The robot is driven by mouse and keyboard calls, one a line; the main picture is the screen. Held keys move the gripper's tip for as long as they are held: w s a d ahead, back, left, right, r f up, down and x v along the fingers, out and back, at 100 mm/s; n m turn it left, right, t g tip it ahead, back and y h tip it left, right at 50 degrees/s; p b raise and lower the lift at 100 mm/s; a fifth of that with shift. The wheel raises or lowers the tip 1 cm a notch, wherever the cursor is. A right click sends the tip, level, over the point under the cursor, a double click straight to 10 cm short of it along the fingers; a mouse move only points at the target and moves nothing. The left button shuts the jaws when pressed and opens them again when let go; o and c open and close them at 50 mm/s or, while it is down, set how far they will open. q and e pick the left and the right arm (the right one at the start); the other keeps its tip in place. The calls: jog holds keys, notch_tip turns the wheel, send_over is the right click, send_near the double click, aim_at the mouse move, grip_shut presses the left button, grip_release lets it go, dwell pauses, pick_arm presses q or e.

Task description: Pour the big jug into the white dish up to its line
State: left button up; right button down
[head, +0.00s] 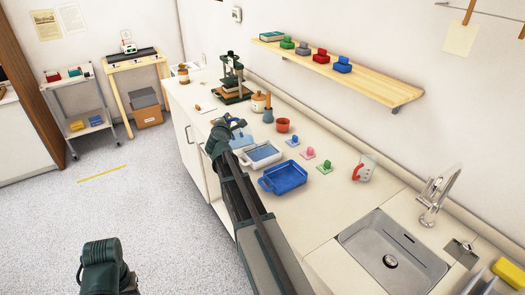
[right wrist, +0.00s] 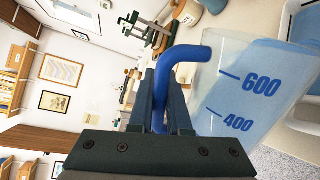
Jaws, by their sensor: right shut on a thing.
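My right gripper (head: 226,127) is shut on the blue handle of the big clear jug (right wrist: 245,85), which has blue 600 and 400 marks and pale blue liquid inside. The liquid lies slantwise across the jug's walls, so the jug is tilted. In the head view the jug (head: 240,141) is partly hidden by my gripper, beside the white dish (head: 280,156). The dish stands on the counter with blue inside it; its line cannot be made out. I see no clear stream. My left gripper is not in view; only part of that arm shows.
A blue tray (head: 283,179) sits just in front of the white dish.

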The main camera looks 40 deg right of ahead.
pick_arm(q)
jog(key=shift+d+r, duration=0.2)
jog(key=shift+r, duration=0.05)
pick_arm(e)
jog(key=shift+s+d+r, duration=0.1)
jog(key=shift+r, duration=0.1)
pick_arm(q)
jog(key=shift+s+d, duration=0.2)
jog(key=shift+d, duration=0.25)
pick_arm(e)
jog(key=shift+s+d+m, duration=0.55)
jog(key=shift+d+m, duration=0.05)
jog(key=shift+d, duration=0.2)
dwell(0.8)
